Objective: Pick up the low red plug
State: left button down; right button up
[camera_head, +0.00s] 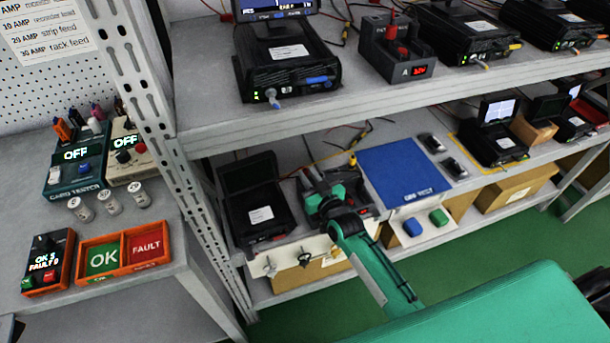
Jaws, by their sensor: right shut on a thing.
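My right gripper (322,178) reaches down to the lower shelf, over a dark power unit with a red display (365,211). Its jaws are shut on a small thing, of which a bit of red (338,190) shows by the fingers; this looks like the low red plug. The gripper hides most of the plug and much of the unit, so I cannot tell whether the plug is still seated. Another red plug (402,50) stands on a similar unit on the upper shelf. My left gripper is not in view.
An open black case (262,212) stands close left of my right gripper, and a blue mat (403,173) lies to its right. A grey rack post (150,100) stands at left, beside a bench with OK and FAULT trays (124,241).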

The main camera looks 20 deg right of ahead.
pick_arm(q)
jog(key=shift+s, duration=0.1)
pick_arm(e)
jog(key=shift+r, duration=0.15)
grip_shut()
